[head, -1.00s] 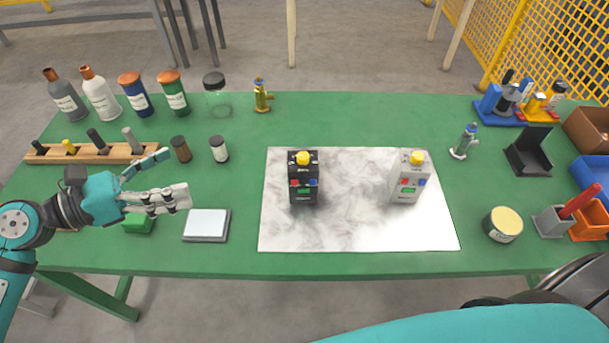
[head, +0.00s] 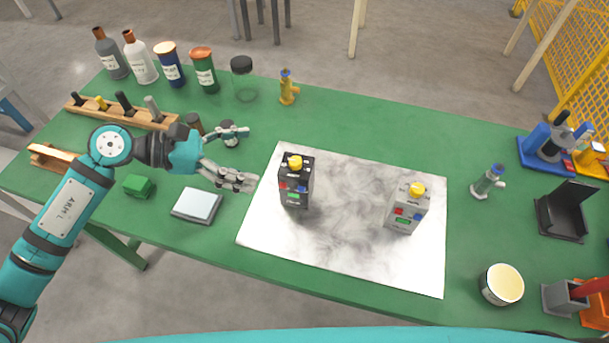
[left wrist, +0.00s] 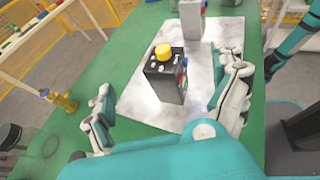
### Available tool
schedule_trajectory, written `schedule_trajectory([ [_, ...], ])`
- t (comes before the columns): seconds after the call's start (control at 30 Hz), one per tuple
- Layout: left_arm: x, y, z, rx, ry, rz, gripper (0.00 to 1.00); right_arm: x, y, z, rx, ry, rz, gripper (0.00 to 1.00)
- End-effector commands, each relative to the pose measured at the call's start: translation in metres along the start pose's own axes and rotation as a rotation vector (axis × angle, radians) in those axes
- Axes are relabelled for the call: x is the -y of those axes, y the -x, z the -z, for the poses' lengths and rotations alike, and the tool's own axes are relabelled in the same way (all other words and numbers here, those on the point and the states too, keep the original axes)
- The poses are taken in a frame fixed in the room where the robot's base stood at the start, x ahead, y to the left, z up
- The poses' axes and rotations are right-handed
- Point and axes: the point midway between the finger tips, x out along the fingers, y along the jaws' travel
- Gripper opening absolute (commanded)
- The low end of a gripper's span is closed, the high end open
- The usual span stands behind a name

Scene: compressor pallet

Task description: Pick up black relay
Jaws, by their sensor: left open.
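The black relay (head: 295,183) stands upright on the left part of a white marbled mat (head: 340,255), with a yellow knob on top and red, blue and green marks on its front. It also shows in the left wrist view (left wrist: 168,82), ahead of the fingers. My left gripper (head: 251,158) is open and empty, to the left of the relay, its fingers pointing at it and apart from it. In the left wrist view the two fingers (left wrist: 170,100) are spread wide, with the relay between and beyond them. My right gripper is not in view.
A grey relay (head: 407,211) with a yellow knob stands upright on the mat's right side. A yellow valve (head: 288,87), a glass jar (head: 244,80) and several bottles stand behind. A scale (head: 197,205) and green block (head: 139,186) lie at left. The mat between the relays is clear.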

Motion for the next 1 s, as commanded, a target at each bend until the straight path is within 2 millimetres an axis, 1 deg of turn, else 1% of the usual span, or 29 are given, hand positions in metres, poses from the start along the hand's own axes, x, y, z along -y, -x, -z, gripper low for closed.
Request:
schedule_trajectory([
  [0.03,0.001,-0.011,-0.006,0.005,0.002,0.003,0.96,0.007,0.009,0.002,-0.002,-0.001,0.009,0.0],
  [0.13,0.0,-0.034,-0.006,0.006,0.002,0.002,0.96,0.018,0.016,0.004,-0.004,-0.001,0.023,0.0],
  [0.2,0.001,-0.049,-0.006,0.005,0.002,0.002,0.96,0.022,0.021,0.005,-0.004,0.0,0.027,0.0],
  [0.3,0.001,-0.068,-0.005,0.004,0.002,0.001,0.96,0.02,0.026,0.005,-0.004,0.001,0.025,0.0],
  [0.43,0.001,-0.085,-0.003,0.003,0.001,0.001,0.96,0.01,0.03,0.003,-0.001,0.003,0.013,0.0],
  [0.6,0.001,-0.095,-0.003,0.002,0.001,0.0,0.96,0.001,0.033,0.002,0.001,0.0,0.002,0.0],
  [0.67,0.003,-0.101,-0.005,0.004,0.003,0.001,0.96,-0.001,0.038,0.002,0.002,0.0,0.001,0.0],
  [0.8,0.008,-0.123,-0.007,0.003,0.004,0.002,0.96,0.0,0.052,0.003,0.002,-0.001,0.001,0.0],
  [0.9,0.006,-0.136,-0.005,0.002,0.003,0.0,0.96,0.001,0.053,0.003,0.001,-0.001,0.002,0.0],
  [1.0,0.006,-0.142,-0.003,0.001,0.001,0.0,0.96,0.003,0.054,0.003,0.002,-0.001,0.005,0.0],
])
